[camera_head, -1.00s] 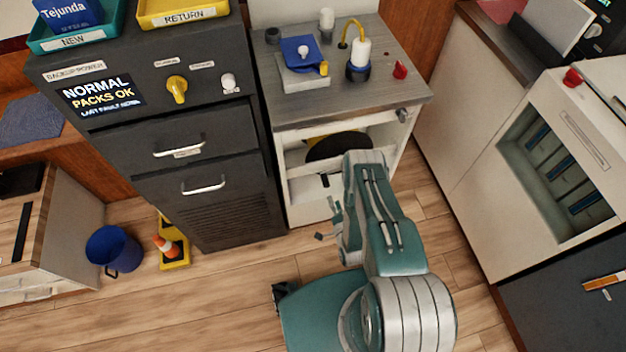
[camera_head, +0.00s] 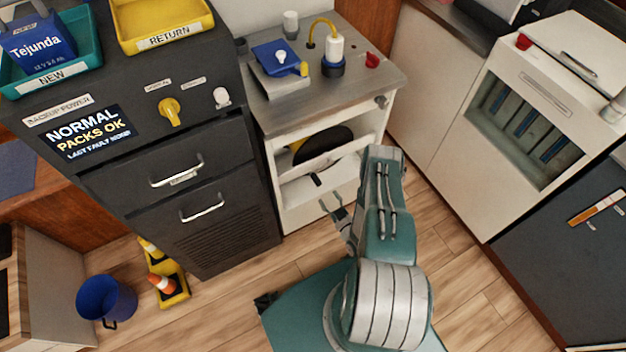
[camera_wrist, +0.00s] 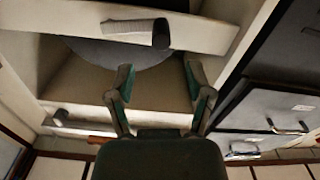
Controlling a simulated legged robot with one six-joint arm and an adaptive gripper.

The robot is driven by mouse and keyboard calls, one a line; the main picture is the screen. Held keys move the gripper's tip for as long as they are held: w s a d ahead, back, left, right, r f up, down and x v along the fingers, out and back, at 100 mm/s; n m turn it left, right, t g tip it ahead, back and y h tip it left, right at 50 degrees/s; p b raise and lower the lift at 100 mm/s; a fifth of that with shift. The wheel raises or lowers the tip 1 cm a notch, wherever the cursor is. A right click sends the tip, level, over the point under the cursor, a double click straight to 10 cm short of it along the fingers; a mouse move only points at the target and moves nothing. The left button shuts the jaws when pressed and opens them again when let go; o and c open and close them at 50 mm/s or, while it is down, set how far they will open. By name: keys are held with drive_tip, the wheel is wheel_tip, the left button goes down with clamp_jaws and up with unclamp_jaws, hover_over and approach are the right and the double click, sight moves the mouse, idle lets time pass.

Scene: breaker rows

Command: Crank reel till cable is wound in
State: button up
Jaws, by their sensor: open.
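A black disc with a yellow part (camera_head: 325,143), which looks like the reel, sits inside the white open-fronted cabinet (camera_head: 290,208). A pale bar crosses in front of it. In the wrist view a grey disc (camera_wrist: 115,53) shows behind a pale board, and a short dark knob (camera_wrist: 161,33) sticks out from that board. I cannot tell for sure whether the knob is the crank. My gripper (camera_head: 338,212) is low in front of the cabinet. In the wrist view its fingers (camera_wrist: 158,80) are spread and empty, apart from the knob. No wound cable can be made out.
A dark drawer cabinet (camera_head: 225,150) with bar handles stands close on the left. A white unit (camera_head: 450,110) stands on the right. A blue bucket (camera_head: 106,298) stands on the floor at left.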

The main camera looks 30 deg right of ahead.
sight(320, 185)
drive_tip(key=w, duration=0.9)
drive_tip(key=shift+a, duration=0.4)
drive_tip(key=shift+w+d, duration=0.15)
drive_tip(key=shift+w, duration=0.05)
clamp_jaws()
